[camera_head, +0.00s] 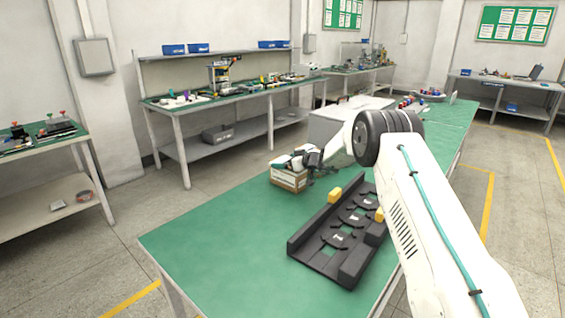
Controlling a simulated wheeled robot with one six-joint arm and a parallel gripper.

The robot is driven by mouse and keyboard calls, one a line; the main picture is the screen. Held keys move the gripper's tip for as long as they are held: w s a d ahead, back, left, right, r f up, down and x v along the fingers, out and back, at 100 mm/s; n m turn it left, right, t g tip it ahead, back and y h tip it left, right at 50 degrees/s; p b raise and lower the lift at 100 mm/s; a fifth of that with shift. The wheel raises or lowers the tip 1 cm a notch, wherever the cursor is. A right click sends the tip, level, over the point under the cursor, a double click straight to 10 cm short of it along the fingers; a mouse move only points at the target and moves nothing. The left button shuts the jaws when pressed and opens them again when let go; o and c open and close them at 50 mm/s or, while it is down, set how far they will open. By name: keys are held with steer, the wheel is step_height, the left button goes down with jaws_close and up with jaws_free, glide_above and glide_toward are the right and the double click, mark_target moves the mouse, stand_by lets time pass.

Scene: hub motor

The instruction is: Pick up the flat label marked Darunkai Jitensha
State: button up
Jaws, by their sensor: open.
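I cannot make out a flat label marked Darunkai Jitensha; no lettering is readable at this size. A small cardboard box (289,180) stands on the green workbench (215,240), with a pale patch on its front side. White and dark shapes show at its top, partly mixed with my arm's end. My gripper (312,166) is small and dark, at the right of the box's top, partly hidden by my own wrist. Its fingertips are hard to separate from the things around them. It appears open, and I see nothing held in it.
A black slotted fixture (322,262) with yellow blocks (334,195) lies in front of the box, partly behind my arm. A grey case (333,124) stands behind it. The bench's left front is bare. Other cluttered benches line the walls.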

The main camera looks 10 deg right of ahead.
steer(key=shift+w, duration=0.1)
steer(key=c, duration=0.7)
